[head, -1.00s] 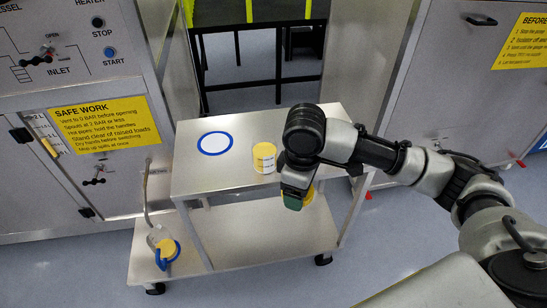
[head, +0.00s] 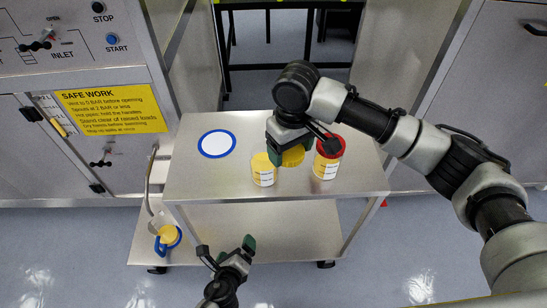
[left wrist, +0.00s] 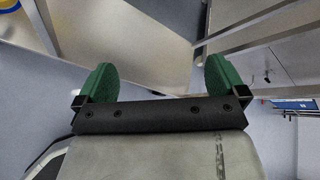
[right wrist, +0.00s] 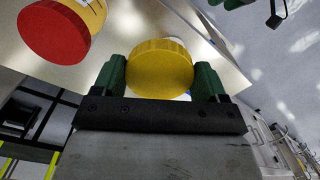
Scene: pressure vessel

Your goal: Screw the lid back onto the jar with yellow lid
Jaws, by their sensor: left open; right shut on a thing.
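The open jar (head: 263,172), pale yellow with a white label, stands upright on the trolley's top shelf. My right gripper (head: 288,146) is shut on the yellow lid (head: 293,157), held just right of the open jar in the head view; I cannot tell the exact gap. The right wrist view shows the yellow lid (right wrist: 160,68) between the green fingertips. My left gripper (head: 228,249) is open and empty, low in front of the trolley; its two green fingers (left wrist: 158,80) stand wide apart in the left wrist view.
A jar with a red lid (head: 328,157) stands right of the right gripper, close to it. A blue ring mark (head: 216,144) lies on the trolley top (head: 190,185) at left.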

